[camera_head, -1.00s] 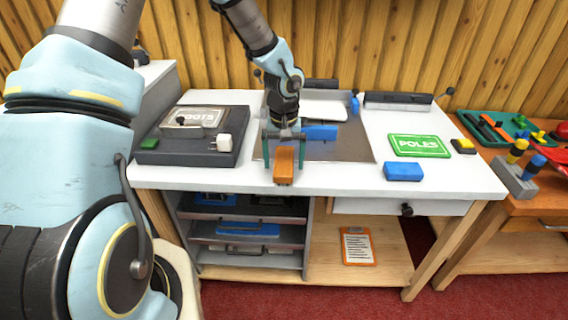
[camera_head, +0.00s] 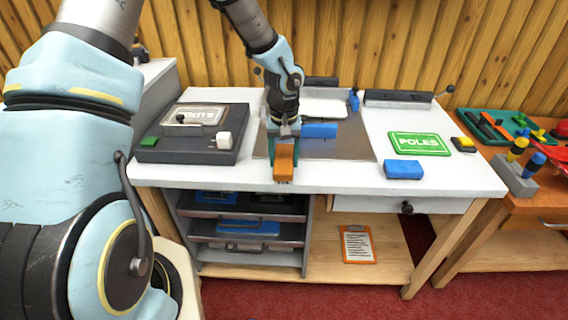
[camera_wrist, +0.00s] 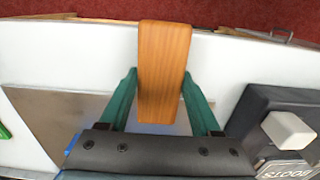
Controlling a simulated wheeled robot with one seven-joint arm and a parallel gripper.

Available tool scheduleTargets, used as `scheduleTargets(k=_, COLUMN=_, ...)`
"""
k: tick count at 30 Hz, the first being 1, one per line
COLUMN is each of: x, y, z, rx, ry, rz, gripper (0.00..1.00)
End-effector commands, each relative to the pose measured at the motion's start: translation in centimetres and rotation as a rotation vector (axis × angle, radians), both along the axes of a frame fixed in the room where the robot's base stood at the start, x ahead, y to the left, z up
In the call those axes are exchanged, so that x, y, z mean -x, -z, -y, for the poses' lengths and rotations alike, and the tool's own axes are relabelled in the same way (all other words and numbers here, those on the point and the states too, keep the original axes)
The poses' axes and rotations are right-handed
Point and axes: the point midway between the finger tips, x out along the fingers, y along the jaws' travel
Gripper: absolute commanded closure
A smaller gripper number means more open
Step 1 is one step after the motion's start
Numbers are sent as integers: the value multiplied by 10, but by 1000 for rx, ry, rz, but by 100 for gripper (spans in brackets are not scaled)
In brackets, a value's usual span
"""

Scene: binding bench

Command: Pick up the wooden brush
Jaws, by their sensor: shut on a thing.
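The wooden brush (camera_head: 284,163) is an orange-brown block at the front edge of the white bench, left of the middle. It also shows in the wrist view (camera_wrist: 163,60), its long side running away from my gripper. My gripper (camera_head: 284,150) is above the bench with its green fingers on both sides of the brush. In the wrist view the fingertips (camera_wrist: 160,75) touch the brush's two sides, shut on it. The brush's underside is hidden, so I cannot tell whether it still rests on the bench.
A blue block (camera_head: 403,171) and a green POLES plate (camera_head: 419,145) lie to the right. A grey metal sheet (camera_head: 350,147) lies behind the brush. A clipboard (camera_head: 358,244) is on the lower shelf.

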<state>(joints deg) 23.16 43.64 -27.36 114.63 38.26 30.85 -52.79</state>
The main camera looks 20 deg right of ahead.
Motion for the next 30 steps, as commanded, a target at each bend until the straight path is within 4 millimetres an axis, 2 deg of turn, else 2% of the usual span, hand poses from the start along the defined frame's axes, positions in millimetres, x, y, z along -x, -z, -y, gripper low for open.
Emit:
scheduleTargets(k=3, x=0, y=0, z=0, rx=0, ry=0, rz=1, gripper=100)
scheduleTargets(k=11, x=-1, y=-6, z=0, rx=1, ry=-1, rz=2, gripper=100)
scheduleTargets(k=14, x=-1, y=-19, z=1, rx=3, ry=-2, rz=4, gripper=100)
scheduleTargets(k=24, x=-1, y=-83, z=1, rx=3, ry=-1, rz=5, gripper=100)
scheduleTargets(k=30, x=0, y=-99, z=1, rx=1, ry=-1, rz=0, gripper=100)
